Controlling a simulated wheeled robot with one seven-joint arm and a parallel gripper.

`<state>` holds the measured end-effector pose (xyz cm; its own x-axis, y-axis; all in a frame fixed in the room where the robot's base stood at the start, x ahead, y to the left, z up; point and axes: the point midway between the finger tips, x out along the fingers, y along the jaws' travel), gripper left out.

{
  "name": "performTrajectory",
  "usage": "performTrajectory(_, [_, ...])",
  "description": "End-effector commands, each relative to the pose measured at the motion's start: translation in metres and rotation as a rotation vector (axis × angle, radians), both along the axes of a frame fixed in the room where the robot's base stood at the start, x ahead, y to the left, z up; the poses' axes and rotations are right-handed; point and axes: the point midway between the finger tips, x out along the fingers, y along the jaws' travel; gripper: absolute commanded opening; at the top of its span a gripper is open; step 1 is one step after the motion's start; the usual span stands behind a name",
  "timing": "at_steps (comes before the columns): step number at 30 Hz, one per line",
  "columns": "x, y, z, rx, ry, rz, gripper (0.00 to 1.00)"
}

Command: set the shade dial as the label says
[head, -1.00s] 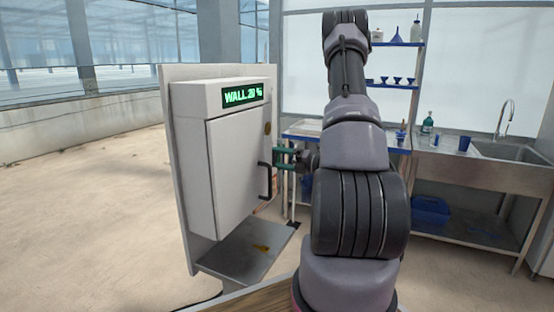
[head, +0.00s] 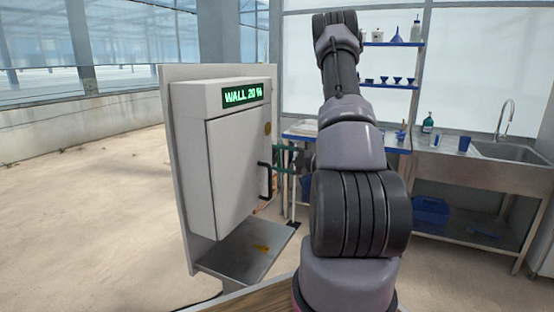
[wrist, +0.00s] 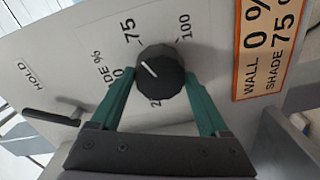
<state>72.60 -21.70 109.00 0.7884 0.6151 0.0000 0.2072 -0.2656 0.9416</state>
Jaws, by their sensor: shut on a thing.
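The shade dial (wrist: 165,82) is a round black knob with a white pointer line on a pale panel in the wrist view. The two teal fingers of my gripper (wrist: 161,84) are shut on its opposite sides. The pointer aims up-left in the picture, between the 75 mark and a lower, partly hidden number. A 100 mark lies up-right. The orange label (wrist: 265,45) reads WALL 0 % and SHADE 75 %. In the head view, the green display (head: 243,93) on the grey cabinet (head: 235,165) reads WALL 20 %. The dial is hidden there.
A black lever (wrist: 52,116) stands near the word HOLD, left of the dial. A black handle (head: 265,182) is on the cabinet's right side, close to my gripper. A steel shelf (head: 245,262) sits below. A sink bench (head: 485,160) stands at right. Floor left is clear.

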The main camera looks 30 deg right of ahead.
Motion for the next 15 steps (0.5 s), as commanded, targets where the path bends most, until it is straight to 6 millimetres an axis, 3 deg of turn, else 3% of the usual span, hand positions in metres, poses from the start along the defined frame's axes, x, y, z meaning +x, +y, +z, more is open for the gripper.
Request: performTrajectory(15, [-0.0009, -0.0006, -0.0015, 0.038, 0.034, -0.001, 0.23])
